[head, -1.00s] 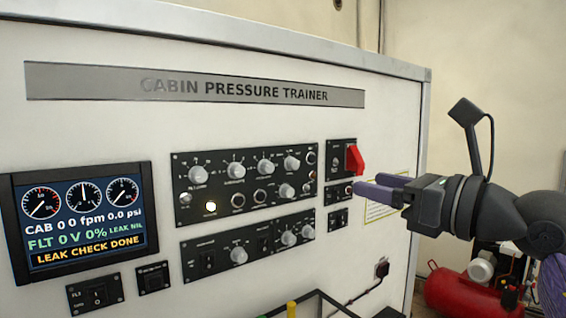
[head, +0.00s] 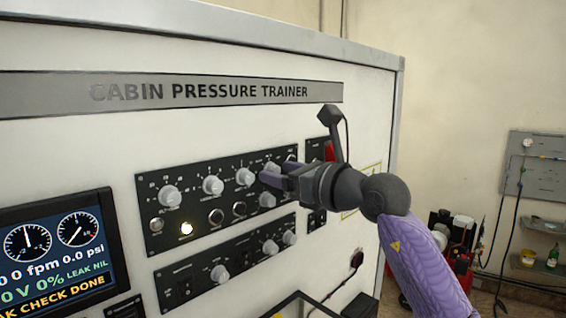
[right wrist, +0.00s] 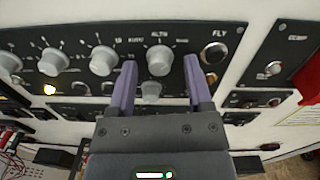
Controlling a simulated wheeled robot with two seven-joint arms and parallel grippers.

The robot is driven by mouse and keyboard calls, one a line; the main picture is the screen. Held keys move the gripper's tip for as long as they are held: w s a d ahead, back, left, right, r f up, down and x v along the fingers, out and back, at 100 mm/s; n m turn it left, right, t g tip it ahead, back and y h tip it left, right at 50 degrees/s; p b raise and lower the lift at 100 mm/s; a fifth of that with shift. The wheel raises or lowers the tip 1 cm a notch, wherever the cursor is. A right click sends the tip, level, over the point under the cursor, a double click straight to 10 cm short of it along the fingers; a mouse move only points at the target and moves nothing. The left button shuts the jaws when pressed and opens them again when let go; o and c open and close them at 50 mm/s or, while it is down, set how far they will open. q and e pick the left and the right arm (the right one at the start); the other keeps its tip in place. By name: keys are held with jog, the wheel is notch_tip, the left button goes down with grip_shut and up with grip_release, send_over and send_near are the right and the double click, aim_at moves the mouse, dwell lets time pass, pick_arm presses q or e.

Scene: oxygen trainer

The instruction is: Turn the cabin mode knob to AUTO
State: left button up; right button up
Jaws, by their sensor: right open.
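The cabin mode knob (right wrist: 159,61) is a light grey round knob on the black upper panel, with small labels above it that seem to read AUTO, ALTN and MAN. I cannot tell which label it points to. In the head view this knob (head: 271,168) is partly hidden by my right gripper (head: 271,178). In the right wrist view my right gripper (right wrist: 160,68) is open, with one purple finger on each side of the knob. I cannot tell whether the fingers touch it. My left gripper is not in view.
Other knobs stand close by, including one to the left (right wrist: 103,60) and a smaller one (right wrist: 151,92) below, between the fingers. A red guarded switch (head: 330,150) is right of the gripper. The display (head: 55,245) is at the lower left.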

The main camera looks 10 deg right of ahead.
jog(key=shift+c, duration=0.6)
grip_shut()
jog(key=n+b, duration=0.2)
jog(key=n, duration=0.1)
jog(key=shift+n, duration=0.3)
jog(key=n+b, duration=0.2)
jog(key=n, duration=0.3)
jog(key=n+b, duration=0.1)
jog(key=n, duration=0.4)
jog(key=shift+n+h+b, duration=0.3)
jog(key=n, duration=0.5)
jog(key=shift+a, duration=0.1)
